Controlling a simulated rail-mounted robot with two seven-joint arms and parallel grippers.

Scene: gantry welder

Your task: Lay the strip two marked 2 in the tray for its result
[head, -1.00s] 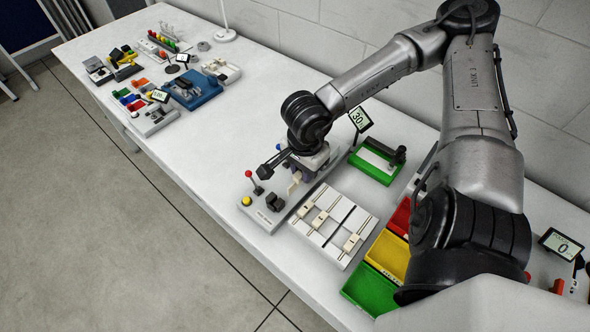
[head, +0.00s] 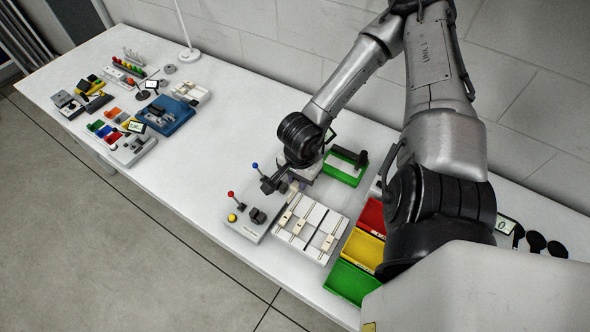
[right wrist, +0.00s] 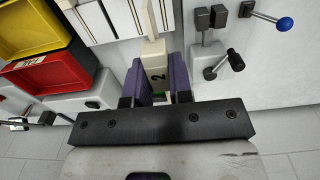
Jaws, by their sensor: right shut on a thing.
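Strip two (right wrist: 157,73), pale and marked with a black 2, is between the purple fingers of my right gripper (right wrist: 157,84) in the right wrist view. The gripper is shut on it. In the head view my right wrist is over the back of the lever station, and its fingers are mostly hidden. A red tray (head: 371,214), a yellow tray (head: 362,249) and a green tray (head: 350,282) stand in a row to the right. The red tray (right wrist: 48,72) and yellow tray (right wrist: 28,28) show left of the gripper in the wrist view. My left gripper is out of view.
A white slotted rack (head: 311,226) lies between the lever station (head: 246,222) and the trays. The station's red (head: 231,195) and blue (head: 255,166) knobs stand up near my wrist. A green-framed station (head: 345,168) is behind. The table's middle left is clear.

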